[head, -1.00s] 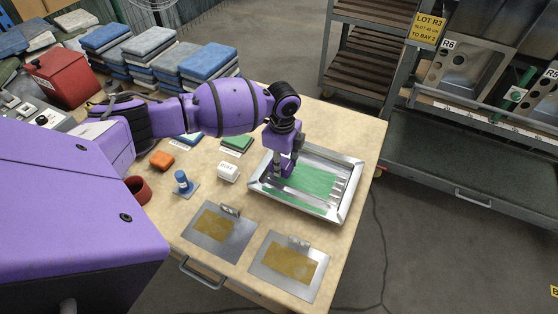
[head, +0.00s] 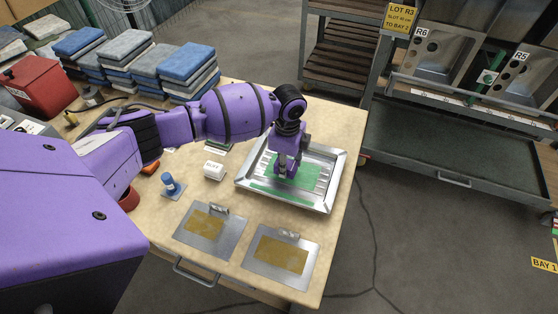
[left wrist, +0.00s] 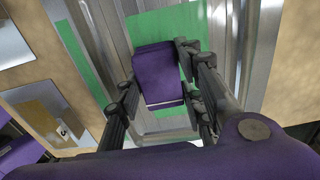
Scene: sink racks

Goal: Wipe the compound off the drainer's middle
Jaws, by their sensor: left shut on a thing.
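The drainer (head: 340,172) is a shallow, ribbed metal tray on the bench, right of centre in the head view. Green compound (head: 310,176) covers part of its middle. A separate green strip (head: 280,195) runs along its near side, with bare metal between the two. My left gripper (head: 287,168) is over the drainer's middle. In the left wrist view it is shut on a purple block (left wrist: 160,78), which sits low over the green; contact is hard to make out. The surface under the block and fingers is hidden. My right gripper is out of view.
Two metal plates with yellow-brown patches (head: 206,224) (head: 281,257) lie in front of the drainer. A white labelled block (head: 214,170) and a blue-knobbed stamp-like item (head: 171,184) stand to its left. Folded cloth stacks (head: 187,65) are behind. The bench's right edge is close.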

